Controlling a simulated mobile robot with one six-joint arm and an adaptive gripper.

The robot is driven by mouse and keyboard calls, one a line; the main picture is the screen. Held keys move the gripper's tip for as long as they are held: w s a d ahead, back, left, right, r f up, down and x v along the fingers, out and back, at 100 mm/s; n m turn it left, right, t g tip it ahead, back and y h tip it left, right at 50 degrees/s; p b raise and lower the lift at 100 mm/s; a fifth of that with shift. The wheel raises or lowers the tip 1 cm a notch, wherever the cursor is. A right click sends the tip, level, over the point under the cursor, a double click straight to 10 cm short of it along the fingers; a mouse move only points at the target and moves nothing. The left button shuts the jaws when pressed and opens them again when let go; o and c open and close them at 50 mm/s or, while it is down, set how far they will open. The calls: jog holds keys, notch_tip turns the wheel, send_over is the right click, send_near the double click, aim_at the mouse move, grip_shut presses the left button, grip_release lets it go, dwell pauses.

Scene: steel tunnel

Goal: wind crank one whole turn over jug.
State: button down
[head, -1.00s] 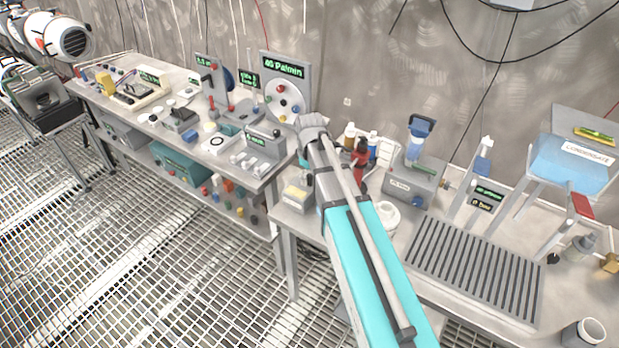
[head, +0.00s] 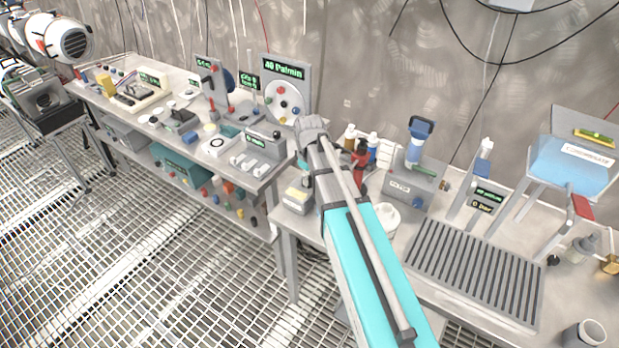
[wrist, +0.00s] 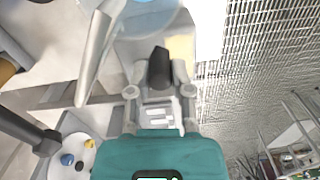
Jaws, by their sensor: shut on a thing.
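My gripper (wrist: 157,92) shows in the wrist view, its two fingers closed on a dark, blunt piece (wrist: 160,68), which looks like the crank's grip. In the head view my own arm and wrist hide the fingers and whatever they hold. A white round container (head: 387,214) stands on the near bench, partly behind my arm; I cannot tell whether it is the jug. A pale blue rounded patch (wrist: 150,14) shows at the top of the wrist view, too cropped to name.
A white disc with coloured knobs (head: 283,101) stands on a panel behind my wrist. Small bottles (head: 361,152) and a grey filter box (head: 408,188) crowd the right side. A slatted grey rack (head: 474,272) covers the bench front. Grating floor (head: 130,265) is open at left.

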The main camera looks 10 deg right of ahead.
jog(key=shift+w+a+m, duration=0.1)
jog(key=shift+a+m, duration=0.25)
jog(key=shift+m, duration=0.6)
jog(key=shift+s+a+m, duration=0.1)
jog(key=shift+a+m, duration=0.3)
jog(key=shift+m, duration=0.6)
jog(key=shift+w+a+m, duration=0.1)
jog(key=shift+a+m, duration=0.25)
jog(key=shift+m, duration=0.6)
jog(key=c, duration=0.5)
grip_release()
jog(key=shift+c, duration=0.2)
jog(key=shift+d, duration=0.1)
